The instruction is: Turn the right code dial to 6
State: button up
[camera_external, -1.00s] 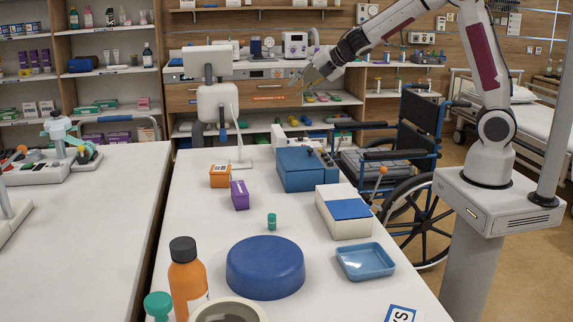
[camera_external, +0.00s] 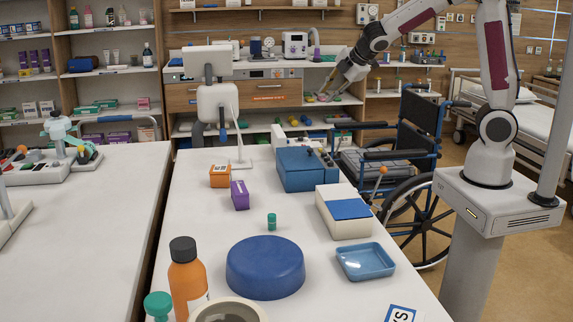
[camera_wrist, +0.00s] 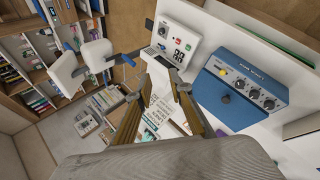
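The blue box (camera_external: 298,169) stands at the far end of the white table. In the wrist view the blue box (camera_wrist: 216,112) shows its panel at the right, with a row of small dark dials and a yellow button (camera_wrist: 222,71). The right dial (camera_wrist: 268,104) is at the lower right end of the row; its setting is too small to read. My gripper (camera_external: 326,92) is raised beyond the blue box. In the wrist view my gripper (camera_wrist: 160,77) has its two fingers apart, nothing between them, to the left of the box.
A white device (camera_wrist: 173,46) with coloured buttons stands next to the blue box. The white box with a blue lid (camera_external: 345,211), orange box (camera_external: 220,176) and purple box (camera_external: 240,195) are nearby on the table. A wheelchair (camera_external: 405,150) is beside the table.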

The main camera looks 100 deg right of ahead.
jog(key=s+a+f+m+y, duration=0.1)
jog(key=s+a+m+y, duration=0.1)
jog(key=s+a, duration=0.3)
jog(key=s+a+m+g+y, duration=0.1)
jog(key=s+a, duration=0.5)
jog(key=a, duration=0.7)
jog(key=s+a+f+m+g+y, duration=0.1)
jog(key=s+a+m+y, duration=0.2)
jog(key=a, duration=0.7)
jog(key=shift+s+f+m, duration=0.35)
jog(key=shift+s+m, duration=0.85)
jog(key=shift+s, duration=0.05)
jog(key=shift+f, duration=0.15)
jog(key=w+d+f+n+h, duration=0.1)
jog(key=w+d+f+n, duration=0.1)
jog(key=w+d+n, duration=0.5)
jog(key=w+d+f+n+h, duration=0.1)
jog(key=w+d+f+n, duration=0.2)
jog(key=n, duration=1.6)
jog(key=w+d, duration=0.4)
jog(key=w, duration=0.4)
jog(key=shift+w+f+h, duration=0.25)
jog(key=shift+f+h, duration=0.05)
jog(key=shift+h, duration=0.1)
